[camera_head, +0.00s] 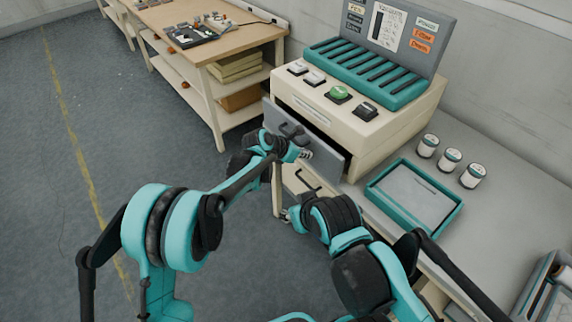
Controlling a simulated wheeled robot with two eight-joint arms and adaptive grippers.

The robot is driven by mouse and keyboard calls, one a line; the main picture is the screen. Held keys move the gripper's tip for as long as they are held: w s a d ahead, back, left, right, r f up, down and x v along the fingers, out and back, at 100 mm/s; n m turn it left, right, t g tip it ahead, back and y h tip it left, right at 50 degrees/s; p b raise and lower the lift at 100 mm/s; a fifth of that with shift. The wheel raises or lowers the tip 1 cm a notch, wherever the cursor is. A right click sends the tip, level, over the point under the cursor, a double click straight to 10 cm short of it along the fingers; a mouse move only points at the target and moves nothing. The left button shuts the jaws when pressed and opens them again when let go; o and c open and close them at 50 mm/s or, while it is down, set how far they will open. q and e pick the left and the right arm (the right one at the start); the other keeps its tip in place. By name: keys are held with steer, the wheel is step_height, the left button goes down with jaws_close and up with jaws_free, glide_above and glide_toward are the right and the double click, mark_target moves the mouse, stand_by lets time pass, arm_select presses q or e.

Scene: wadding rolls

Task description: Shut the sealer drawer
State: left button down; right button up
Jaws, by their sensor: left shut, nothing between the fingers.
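The sealer (345,120) is a cream machine with a teal slotted top and a raised grey panel, standing on the grey bench. Its drawer (329,158) has a grey front and stands partly open, with a dark gap behind the front. My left gripper (304,154) is shut and empty, at the outer side of the drawer front near its handle. Whether it touches the front I cannot tell. My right gripper (288,215) is lower, in front of the bench cabinet, mostly hidden by its own wrist; its fingers are not clear.
A teal-rimmed tray (373,197) and three white-lidded jars (450,159) sit on the bench to the right. A lower bench handle (307,181) is near my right wrist. A wooden shelf table (212,45) stands at the back left; open floor lies left.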

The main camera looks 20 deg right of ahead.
mark_target(312, 147)
arm_select(q)
steer(key=d, duration=0.1)
steer(key=w+d, duration=0.1)
steer(key=d, duration=0.1)
steer(key=shift+d, duration=0.2)
steer(key=shift+w+d+r, duration=0.1)
steer(key=shift+d, duration=0.1)
arm_select(e)
steer(key=shift+a+r, duration=0.15)
steer(key=shift+r, duration=0.05)
